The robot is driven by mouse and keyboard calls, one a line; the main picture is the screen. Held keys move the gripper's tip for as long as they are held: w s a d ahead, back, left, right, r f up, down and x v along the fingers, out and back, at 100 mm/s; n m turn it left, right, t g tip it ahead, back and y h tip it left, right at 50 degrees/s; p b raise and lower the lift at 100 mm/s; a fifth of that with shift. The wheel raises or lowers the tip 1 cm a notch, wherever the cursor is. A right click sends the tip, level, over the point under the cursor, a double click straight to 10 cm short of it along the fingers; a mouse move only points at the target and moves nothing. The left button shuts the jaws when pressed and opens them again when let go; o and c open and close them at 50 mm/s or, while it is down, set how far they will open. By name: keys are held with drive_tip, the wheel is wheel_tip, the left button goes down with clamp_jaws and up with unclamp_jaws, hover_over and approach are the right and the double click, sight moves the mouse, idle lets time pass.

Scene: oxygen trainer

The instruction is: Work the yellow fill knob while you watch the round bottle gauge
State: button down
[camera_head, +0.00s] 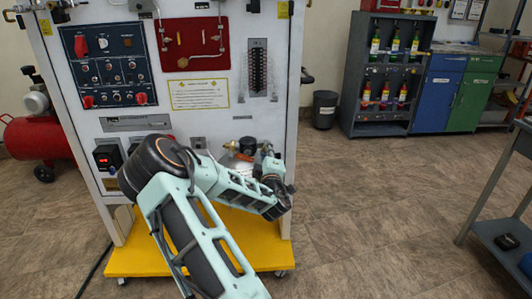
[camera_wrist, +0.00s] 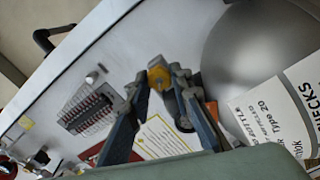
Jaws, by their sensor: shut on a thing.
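In the wrist view my gripper (camera_wrist: 160,72) is shut on the yellow fill knob (camera_wrist: 158,76), which sits between the two fingertips. The grey rounded bottle (camera_wrist: 245,50) with a white printed label (camera_wrist: 275,100) is close on the right of the fingers. In the head view my gripper is at the front of the white trainer panel, low on its right side, and the knob cannot be made out there. A small dark round part (camera_head: 248,145) beside my wrist may be the bottle gauge; its face cannot be read. No gauge face shows in the wrist view.
The white trainer panel (camera_head: 140,75) stands on a yellow base (camera_head: 180,250). It carries a blue switch panel (camera_head: 105,62), a red board (camera_head: 195,42) and a black slotted strip (camera_head: 258,68). A grey bench (camera_head: 500,215) stands at the right. The floor between is clear.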

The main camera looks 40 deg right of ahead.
idle(0.3)
drive_tip(key=c, duration=2)
unclamp_jaws()
drive_tip(key=v, duration=1.2)
drive_tip(key=shift+s, duration=0.1)
